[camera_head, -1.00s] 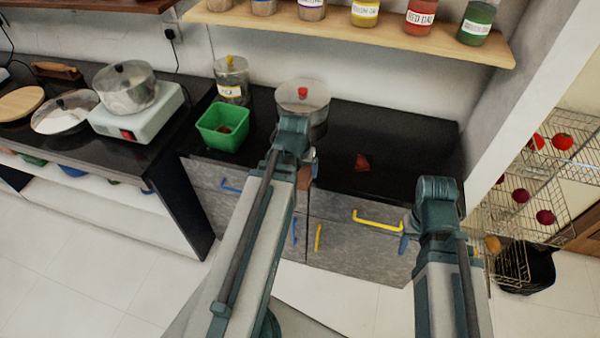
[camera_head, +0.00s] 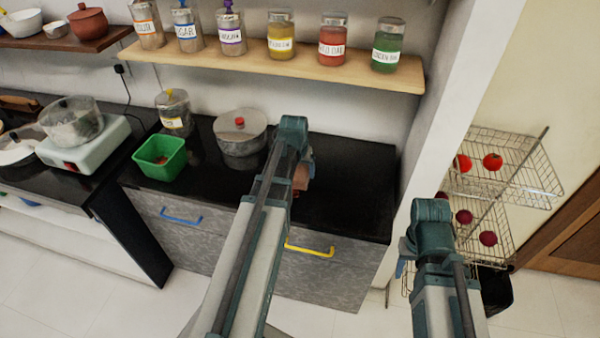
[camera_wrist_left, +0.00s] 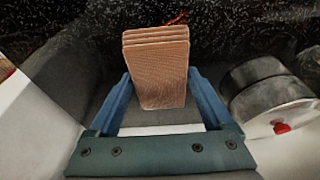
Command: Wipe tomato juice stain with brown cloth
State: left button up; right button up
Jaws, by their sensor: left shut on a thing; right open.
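My left gripper (camera_head: 304,166) is over the black counter, right of the pot, shut on the folded brown cloth (camera_head: 300,183). In the left wrist view the ribbed, layered cloth (camera_wrist_left: 157,70) stands between the two blue fingers (camera_wrist_left: 160,95). A small red patch of the tomato juice stain (camera_wrist_left: 180,18) shows just beyond the cloth's top edge in that view. I cannot tell whether the cloth touches the counter. My right gripper (camera_head: 402,262), open, is in front of the counter's right end.
A lidded metal pot (camera_head: 240,140) stands left of my left gripper, with a green bin (camera_head: 160,157) and a labelled jar (camera_head: 174,112) further left. A shelf of jars (camera_head: 270,68) hangs above. A wire rack (camera_head: 495,180) stands at right. The counter's right part (camera_head: 350,185) is clear.

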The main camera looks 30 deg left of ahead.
aim_at(298, 191)
pick_arm(q)
jog(key=shift+f+b, duration=3.7)
jog(key=shift+f, duration=0.05)
jog(key=shift+a, duration=0.4)
jog(key=shift+s+a, duration=0.3)
jog(key=shift+a, duration=0.55)
jog(key=shift+s+a, duration=0.15)
jog(key=shift+a, duration=0.5)
jog(key=shift+s+a, duration=0.15)
jog(key=shift+a, duration=0.2)
jog(key=shift+w+d, duration=0.3)
jog(key=shift+d, duration=0.65)
jog(key=shift+w+d, duration=0.15)
jog(key=shift+d, duration=0.7)
jog(key=shift+w+d+r+p, duration=0.2)
jog(key=shift+d+r+p, duration=0.4)
jog(key=shift+p, duration=0.1)
jog(key=shift+s+a+r+p, duration=0.15)
jog(key=shift+a+r+p, duration=0.1)
jog(key=shift+r+p, duration=0.55)
jog(key=shift+d+r+p, duration=0.15)
jog(key=shift+r+p, duration=0.55)
jog(key=shift+r, duration=0.1)
notch_tip(298, 191, up, 3)
jog(key=p, duration=0.3)
jog(key=shift+r, duration=0.1)
